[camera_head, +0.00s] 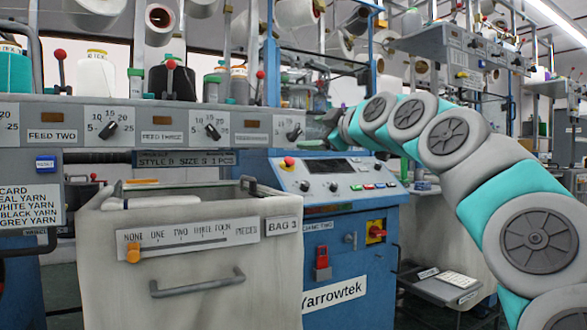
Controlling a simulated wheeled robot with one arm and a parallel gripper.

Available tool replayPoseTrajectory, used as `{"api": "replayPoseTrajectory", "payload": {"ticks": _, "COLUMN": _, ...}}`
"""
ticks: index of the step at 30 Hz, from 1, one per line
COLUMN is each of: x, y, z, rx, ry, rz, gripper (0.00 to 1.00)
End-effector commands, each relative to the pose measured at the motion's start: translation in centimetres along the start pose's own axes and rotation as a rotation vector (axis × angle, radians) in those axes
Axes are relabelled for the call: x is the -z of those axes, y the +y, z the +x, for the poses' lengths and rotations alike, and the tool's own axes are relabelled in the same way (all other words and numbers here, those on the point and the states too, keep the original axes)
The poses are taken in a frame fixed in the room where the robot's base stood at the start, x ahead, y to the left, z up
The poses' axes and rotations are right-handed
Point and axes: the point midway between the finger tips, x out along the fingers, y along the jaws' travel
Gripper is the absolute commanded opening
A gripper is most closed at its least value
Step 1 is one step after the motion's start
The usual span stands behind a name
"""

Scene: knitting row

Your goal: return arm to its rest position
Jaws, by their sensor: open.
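My arm, grey and teal, rises from the lower right and bends over toward the middle of the picture. Its end, my gripper (322,124), is small and dark at this distance. It is in front of the right end of the grey feed panel (240,126), above the blue machine's control panel. It is open, and I see nothing held in it. I cannot tell whether it touches the panel.
A pale bin (215,283) labelled BAG 3 stands in front. The blue Yarrowtek machine (350,255), with a sloped control panel (330,174), is beside it. Yarn cones (172,78) stand above the feed panel. A dark tray (440,288) sits low at the right.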

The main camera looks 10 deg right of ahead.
Motion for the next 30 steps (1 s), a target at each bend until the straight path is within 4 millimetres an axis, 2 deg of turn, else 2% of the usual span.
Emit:
{"api": "replayPoseTrajectory", "payload": {"ticks": 5, "x": 0.2, "y": -1.1, "z": 0.0, "rx": 0.027, "ry": -0.006, "rz": 0.013, "gripper": 0.80}}
{"api": "replayPoseTrajectory", "payload": {"ticks": 8, "x": 0.6, "y": -4.4, "z": 0.0, "rx": 0.107, "ry": -0.029, "rz": 0.052, "gripper": 0.80}}
{"api": "replayPoseTrajectory", "payload": {"ticks": 11, "x": 0.7, "y": -9.6, "z": -0.7, "rx": 0.224, "ry": -0.083, "rz": 0.114, "gripper": 0.80}}
{"api": "replayPoseTrajectory", "payload": {"ticks": 12, "x": 0.5, "y": -11.9, "z": -1.3, "rx": 0.272, "ry": -0.114, "rz": 0.145, "gripper": 0.80}}
{"api": "replayPoseTrajectory", "payload": {"ticks": 16, "x": -1.2, "y": -19.9, "z": -3.7, "rx": 0.429, "ry": -0.255, "rz": 0.247, "gripper": 0.80}}
{"api": "replayPoseTrajectory", "payload": {"ticks": 21, "x": -5.2, "y": -29.4, "z": -8.9, "rx": 0.581, "ry": -0.502, "rz": 0.382, "gripper": 0.80}}
{"api": "replayPoseTrajectory", "payload": {"ticks": 23, "x": -6.9, "y": -32.3, "z": -11.2, "rx": 0.617, "ry": -0.602, "rz": 0.431, "gripper": 0.80}}
{"api": "replayPoseTrajectory", "payload": {"ticks": 27, "x": -11.2, "y": -38.5, "z": -17.6, "rx": 0.673, "ry": -0.860, "rz": 0.546, "gripper": 0.80}}
{"api": "replayPoseTrajectory", "payload": {"ticks": 29, "x": -13.0, "y": -40.6, "z": -20.5, "rx": 0.678, "ry": -0.971, "rz": 0.597, "gripper": 0.80}}
{"api": "replayPoseTrajectory", "payload": {"ticks": 30, "x": -14.2, "y": -42.1, "z": -22.7, "rx": 0.679, "ry": -1.051, "rz": 0.629, "gripper": 0.80}}
